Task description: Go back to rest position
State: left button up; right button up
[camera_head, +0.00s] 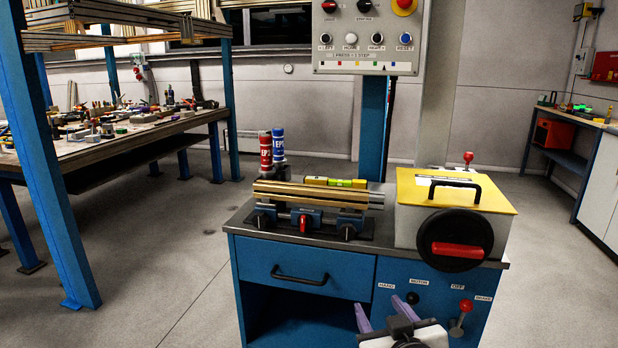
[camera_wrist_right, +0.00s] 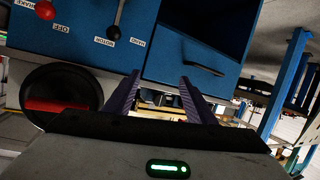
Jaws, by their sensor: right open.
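My right gripper (camera_head: 382,308) shows at the bottom of the head view, in front of the blue cabinet (camera_head: 300,255). Its two purple fingers are spread apart with nothing between them. In the right wrist view the open fingers (camera_wrist_right: 158,98) point toward the cabinet front, which appears turned over. The gripper looks apart from the cabinet, though the exact gap is hard to tell. My left gripper is in neither view.
The cabinet carries a clamp fixture (camera_head: 310,215), red and blue cans (camera_head: 272,150) and a yellow-topped box with a black handwheel (camera_head: 456,240). A red-knobbed lever (camera_head: 463,315) stands out at right. A control panel (camera_head: 368,38) hangs above. Floor (camera_head: 170,260) at left is clear.

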jog(key=s+d+f+g+y+p, duration=0.1)
jog(key=s+f+g, duration=0.4)
jog(key=s+f, duration=2.1)
jog(key=s+d, duration=0.1)
jog(key=s, duration=0.2)
jog(key=shift+s+d+g+y, duration=0.15)
jog(key=shift+s+g+y, duration=0.15)
jog(key=shift+g+y, duration=0.1)
jog(key=shift+f, duration=0.1)
grip_shut()
dwell(0.9)
